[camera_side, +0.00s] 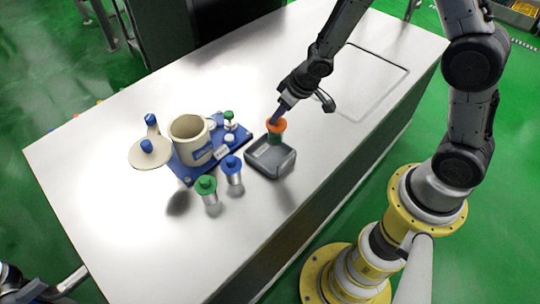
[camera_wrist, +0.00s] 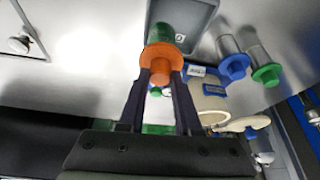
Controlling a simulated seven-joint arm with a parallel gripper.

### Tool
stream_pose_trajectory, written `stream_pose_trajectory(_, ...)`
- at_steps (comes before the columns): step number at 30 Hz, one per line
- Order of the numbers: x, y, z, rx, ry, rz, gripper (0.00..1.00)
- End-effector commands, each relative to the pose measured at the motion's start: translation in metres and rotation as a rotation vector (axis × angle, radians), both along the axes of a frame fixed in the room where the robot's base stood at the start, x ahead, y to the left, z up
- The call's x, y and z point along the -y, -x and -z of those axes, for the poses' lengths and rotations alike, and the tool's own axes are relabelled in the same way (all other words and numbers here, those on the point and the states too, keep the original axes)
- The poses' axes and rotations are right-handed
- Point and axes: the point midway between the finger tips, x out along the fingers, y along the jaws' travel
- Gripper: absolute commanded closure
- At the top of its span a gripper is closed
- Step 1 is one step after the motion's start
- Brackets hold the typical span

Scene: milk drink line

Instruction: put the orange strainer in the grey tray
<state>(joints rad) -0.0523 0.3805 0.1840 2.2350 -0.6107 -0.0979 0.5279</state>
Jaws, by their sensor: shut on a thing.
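The orange strainer (camera_side: 277,125) has an orange flanged top with a knob and a green lower part. In the wrist view the strainer (camera_wrist: 160,54) sits between the fingertips. My gripper (camera_side: 279,114) is shut on its knob, with the strainer hanging below the fingers; the gripper also shows in the wrist view (camera_wrist: 160,76). The grey tray (camera_side: 289,160) is an open box on the table, and the strainer's green end overlaps its far rim in the side view. The tray also shows in the wrist view (camera_wrist: 204,14). I cannot tell whether strainer and tray touch.
A blue board (camera_side: 187,172) left of the tray carries a beige pot (camera_side: 188,134) and small capped items. A green-topped cylinder (camera_side: 208,190) and a blue-topped cylinder (camera_side: 232,175) stand close by the tray. A beige lid (camera_side: 150,154) lies further left. The table's right half is mostly clear.

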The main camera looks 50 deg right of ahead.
Motion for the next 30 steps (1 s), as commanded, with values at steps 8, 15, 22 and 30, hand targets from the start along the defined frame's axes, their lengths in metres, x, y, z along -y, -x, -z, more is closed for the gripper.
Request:
stream_pose_trajectory(8,-0.024,-0.001,0.013,-0.02,0.024,-0.159,1.0)
stream_pose_trajectory(15,-0.028,-0.001,0.024,-0.027,0.022,-0.166,1.0)
stream_pose_trajectory(22,-0.028,0.0,0.04,-0.027,0.023,-0.166,1.0)
stream_pose_trajectory(30,-0.027,-0.001,0.045,-0.025,0.025,-0.165,1.0)
